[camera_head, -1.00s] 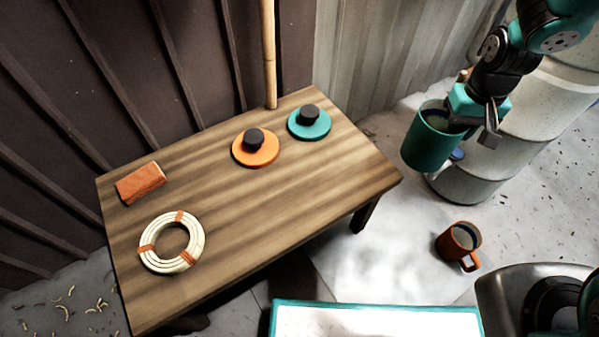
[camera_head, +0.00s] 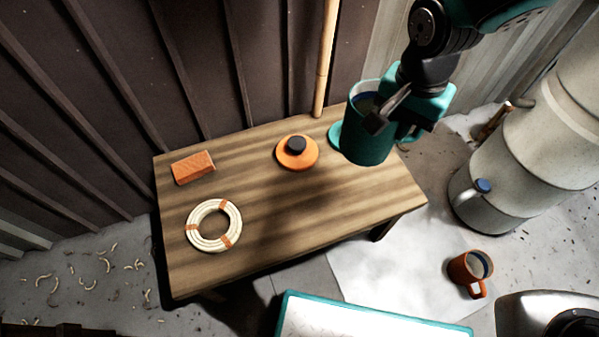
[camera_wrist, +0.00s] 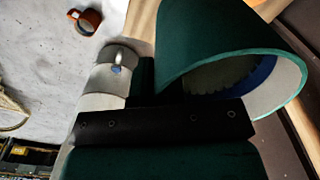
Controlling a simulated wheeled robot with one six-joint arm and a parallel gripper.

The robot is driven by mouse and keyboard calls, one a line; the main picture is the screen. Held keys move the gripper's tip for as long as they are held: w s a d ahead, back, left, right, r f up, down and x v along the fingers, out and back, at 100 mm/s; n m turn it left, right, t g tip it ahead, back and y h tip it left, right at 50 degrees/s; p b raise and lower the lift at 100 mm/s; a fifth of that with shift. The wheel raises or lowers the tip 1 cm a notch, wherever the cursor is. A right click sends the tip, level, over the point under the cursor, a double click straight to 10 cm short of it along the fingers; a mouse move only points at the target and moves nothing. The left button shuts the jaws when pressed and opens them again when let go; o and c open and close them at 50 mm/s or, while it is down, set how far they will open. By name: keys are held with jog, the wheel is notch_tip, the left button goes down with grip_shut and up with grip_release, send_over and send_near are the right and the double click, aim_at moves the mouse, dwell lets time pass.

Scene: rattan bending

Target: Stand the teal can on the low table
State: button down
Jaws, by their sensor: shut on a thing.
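The teal can (camera_head: 366,138) is held in my gripper (camera_head: 388,112), upright or nearly so, above the right part of the low wooden table (camera_head: 330,215). Its open top shows a dark blue inside. In the wrist view the can (camera_wrist: 225,35) fills the upper right, with its rim and blue-and-grey inside visible, beside a dark finger (camera_wrist: 165,120). I cannot tell the exact gap between the can's base and the tabletop.
On the table are an orange lid with a black knob (camera_head: 297,152), an orange block (camera_head: 193,167) and a cream coil (camera_head: 214,225). A pole (camera_head: 325,60) stands behind. An orange mug (camera_head: 470,270) and a pale drum (camera_head: 500,170) stand right of the table. The table's front middle is clear.

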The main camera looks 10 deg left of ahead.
aim_at(386, 156)
notch_tip(386, 156, down, 20)
jog(key=b, duration=0.7)
jog(key=shift+b, duration=0.3)
jog(key=shift+f, duration=0.2)
jog(key=c, duration=1.2)
grip_release()
jog(key=shift+r, duration=0.1)
notch_tip(386, 156, up, 12)
jog(key=p, duration=0.5)
jog(key=shift+r, duration=0.25)
jog(key=s+d+r+n+y, duration=0.1)
jog(key=s+d+r+n, duration=0.1)
jog(key=s+r+n, duration=0.2)
jog(key=s+d+r+n+y, duration=0.1)
jog(key=s+d+r+n, duration=0.2)
jog(key=r, duration=0.6)
jog(key=s+d+r+n+y, duration=0.2)
jog(key=s+r+n, duration=0.2)
jog(key=s+r, duration=0.3)
jog(key=shift+s+d+n, duration=0.1)
jog(key=shift+d+n, duration=0.25)
jog(key=shift+n, duration=0.05)
